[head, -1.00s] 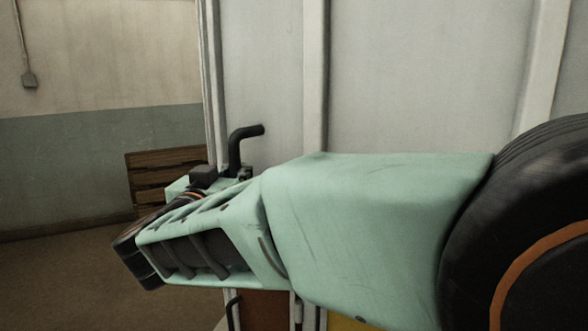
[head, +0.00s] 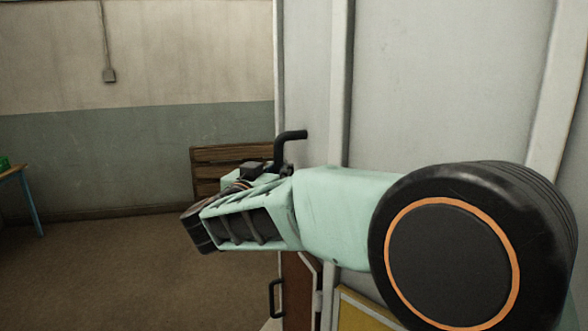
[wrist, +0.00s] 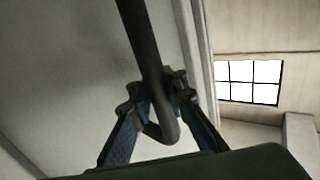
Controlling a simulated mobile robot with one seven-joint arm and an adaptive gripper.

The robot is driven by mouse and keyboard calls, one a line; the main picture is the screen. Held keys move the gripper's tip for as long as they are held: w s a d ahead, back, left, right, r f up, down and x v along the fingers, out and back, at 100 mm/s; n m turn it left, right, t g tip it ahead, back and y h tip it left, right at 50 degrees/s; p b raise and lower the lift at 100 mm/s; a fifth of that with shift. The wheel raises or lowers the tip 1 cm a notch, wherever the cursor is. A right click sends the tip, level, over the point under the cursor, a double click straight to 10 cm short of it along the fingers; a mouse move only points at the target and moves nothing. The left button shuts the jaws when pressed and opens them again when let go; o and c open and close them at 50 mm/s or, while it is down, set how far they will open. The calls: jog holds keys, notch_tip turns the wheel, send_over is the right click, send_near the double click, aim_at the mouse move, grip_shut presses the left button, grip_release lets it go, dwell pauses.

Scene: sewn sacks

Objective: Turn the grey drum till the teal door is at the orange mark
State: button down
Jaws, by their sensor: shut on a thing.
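The grey drum (head: 440,90) fills the right half of the head view, tall and upright with pale vertical ribs. A black bent handle (head: 290,136) stands out near its left edge. My gripper (wrist: 155,90) is shut on this handle, one finger on each side of the bar (wrist: 140,40) in the wrist view. In the head view my wrist hides most of the grip. Low on the drum are a brown-red door (head: 297,285) with its own black handle (head: 272,298) and a yellow door (head: 360,315), partly hidden by my arm. I see no teal door and no orange mark.
A wooden slatted thing (head: 228,160) stands by the back wall (head: 130,150), just left of the drum. A table with blue legs (head: 32,205) is cut off at the left edge. The brown floor (head: 120,270) between is open. A window (wrist: 248,82) shows in the wrist view.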

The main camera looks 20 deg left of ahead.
jog(key=shift+s+a+f, duration=0.3)
jog(key=shift+s+f, duration=0.3)
jog(key=shift+f, duration=0.1)
jog(key=c, duration=2.3)
grip_release()
jog(key=shift+s+r, duration=0.1)
jog(key=shift+s, duration=0.05)
jog(key=shift+c, duration=0.2)
jog(key=o, duration=0.5)
jog(key=shift+s+r, duration=0.15)
jog(key=shift+s, duration=0.1)
jog(key=shift+w+r, duration=0.1)
jog(key=shift+w+d+r, duration=0.1)
jog(key=shift+w+d, duration=0.05)
jog(key=s, duration=1.2)
jog(key=shift+a, duration=0.25)
